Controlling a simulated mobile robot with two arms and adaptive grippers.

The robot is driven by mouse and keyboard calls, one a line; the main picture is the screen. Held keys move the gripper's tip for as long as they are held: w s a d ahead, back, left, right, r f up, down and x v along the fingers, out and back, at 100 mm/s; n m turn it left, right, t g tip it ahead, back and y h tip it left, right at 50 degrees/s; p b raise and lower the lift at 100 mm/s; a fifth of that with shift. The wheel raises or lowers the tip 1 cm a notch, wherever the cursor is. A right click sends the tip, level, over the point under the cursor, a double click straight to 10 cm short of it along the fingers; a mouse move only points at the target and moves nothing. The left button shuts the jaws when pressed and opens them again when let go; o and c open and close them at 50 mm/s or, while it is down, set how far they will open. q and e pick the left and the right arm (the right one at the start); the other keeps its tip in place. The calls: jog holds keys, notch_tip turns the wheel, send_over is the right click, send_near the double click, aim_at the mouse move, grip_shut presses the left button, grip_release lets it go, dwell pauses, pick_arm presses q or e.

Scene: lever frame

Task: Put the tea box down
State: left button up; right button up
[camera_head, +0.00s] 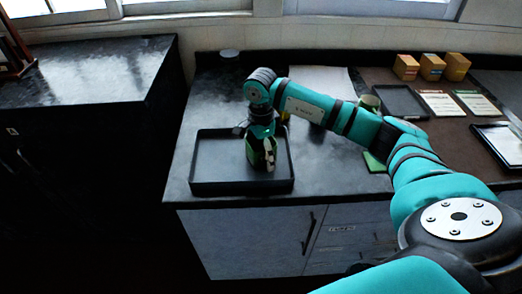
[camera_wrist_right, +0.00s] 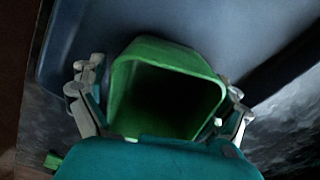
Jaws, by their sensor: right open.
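The green tea box (camera_wrist_right: 165,55) shows in the right wrist view with a green rim and a dark top or inside. In the head view, the tea box (camera_head: 250,152) is at the black tray (camera_head: 215,184), partly hidden by my gripper. My right gripper (camera_head: 263,160) is open, with its fingers on either side of the box. In the right wrist view its fingers (camera_wrist_right: 158,98) spread left and right of the box; contact cannot be told. My left gripper is not in view.
The tray lies near the counter's front edge and has bare floor left of the box. A green item (camera_head: 374,162) lies right of the tray. Small orange boxes (camera_head: 431,67), cards (camera_head: 440,103) and a dark tray (camera_head: 402,100) sit at the right.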

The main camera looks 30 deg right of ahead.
jog(key=shift+r, duration=0.3)
notch_tip(320, 180, up, 12)
jog(key=b, duration=0.2)
jog(key=shift+f, duration=0.15)
dwell(1.1)
